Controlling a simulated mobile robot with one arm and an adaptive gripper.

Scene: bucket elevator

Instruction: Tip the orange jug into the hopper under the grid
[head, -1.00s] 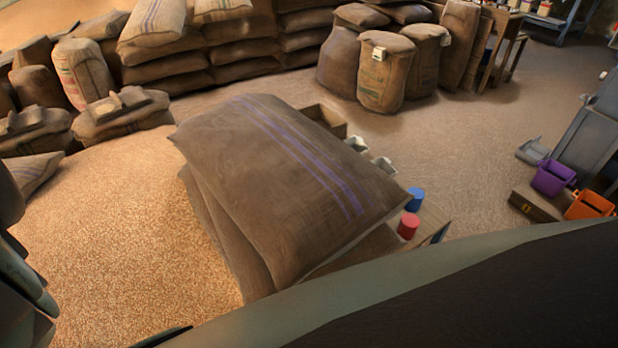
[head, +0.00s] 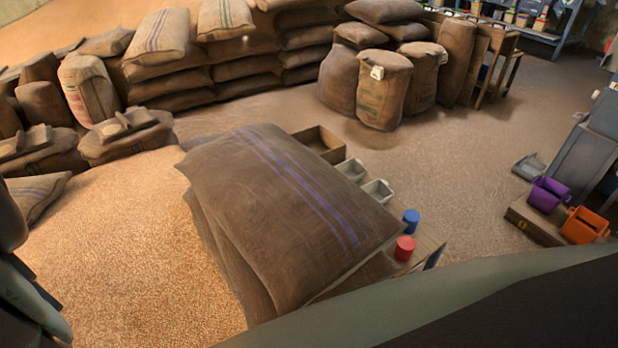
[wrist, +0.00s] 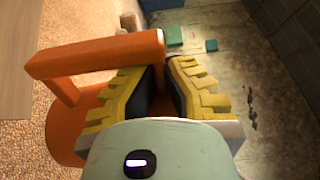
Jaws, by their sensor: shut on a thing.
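The orange jug (wrist: 68,138) shows in the wrist view, with its handle (wrist: 100,55) reaching across to my fingers. My gripper (wrist: 163,88), with yellow ribbed fingers, is closed around the end of the handle. Much of the jug's body is hidden behind my gripper. Its mouth and contents cannot be made out. My gripper and this jug do not show in the head view. I cannot make out the hopper or its grid in either view.
A large sack pile (head: 290,215) stands in front, beside spilled grain (head: 120,230). Blue (head: 411,221) and red (head: 404,248) cylinders stand at its right. A purple bucket (head: 548,195) and an orange bucket (head: 583,225) stand far right. Floor (head: 470,160) between is open.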

